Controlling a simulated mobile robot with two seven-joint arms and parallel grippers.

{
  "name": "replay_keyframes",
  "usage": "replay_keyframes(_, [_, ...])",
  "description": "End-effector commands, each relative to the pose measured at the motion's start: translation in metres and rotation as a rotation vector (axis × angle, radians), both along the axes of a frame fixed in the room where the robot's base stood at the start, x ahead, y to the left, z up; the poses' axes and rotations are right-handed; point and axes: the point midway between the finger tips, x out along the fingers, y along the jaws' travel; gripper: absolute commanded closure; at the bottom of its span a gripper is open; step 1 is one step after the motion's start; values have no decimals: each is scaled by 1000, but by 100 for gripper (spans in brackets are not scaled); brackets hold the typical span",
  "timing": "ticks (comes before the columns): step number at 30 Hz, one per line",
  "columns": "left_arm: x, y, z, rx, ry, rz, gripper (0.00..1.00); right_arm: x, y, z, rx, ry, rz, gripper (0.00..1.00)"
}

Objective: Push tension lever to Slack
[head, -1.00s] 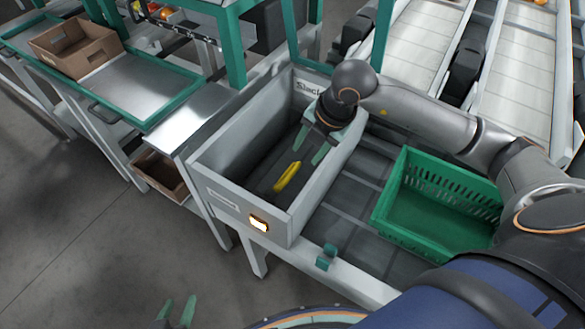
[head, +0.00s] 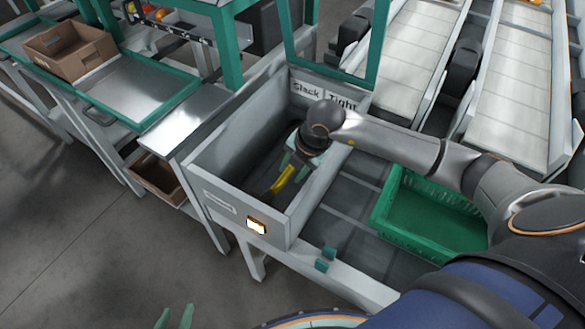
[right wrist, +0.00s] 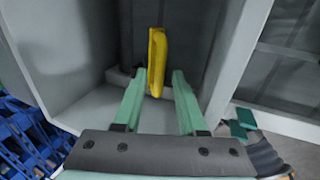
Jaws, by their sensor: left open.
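The yellow tension lever (head: 282,180) stands inside a grey open-topped housing (head: 213,193). My right gripper (head: 294,163) is inside the housing, at the lever. In the right wrist view the lever (right wrist: 157,58) shows between and beyond the spread green fingers (right wrist: 158,75); contact cannot be told. The labels "Slack" (head: 306,88) and "Tight" (head: 343,103) are side by side on the housing's far wall, Slack on the left. My left gripper (head: 175,318) is open and empty at the bottom edge of the head view, away from the housing.
A lit orange-white button (head: 256,226) is on the housing's front face. A green crate (head: 440,247) stands to the right on the dark conveyor bed. A cardboard box (head: 70,47) sits on a bench at the upper left. Housing walls surround my right gripper closely.

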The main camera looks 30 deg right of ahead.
Motion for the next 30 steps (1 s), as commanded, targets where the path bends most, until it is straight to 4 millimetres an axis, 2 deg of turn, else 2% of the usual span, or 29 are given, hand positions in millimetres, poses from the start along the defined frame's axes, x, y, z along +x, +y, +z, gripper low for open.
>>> replay_keyframes(1, [1,0,0,0,-1,-1,50,0,0,0,0,0,0,66])
replay_keyframes(10, [2,0,0,0,-3,0,50,0,0,0,0,0,0,100])
replay_keyframes(30, [1,0,-2,2,2,-2,50,0,0,0,-1,2,0,100])
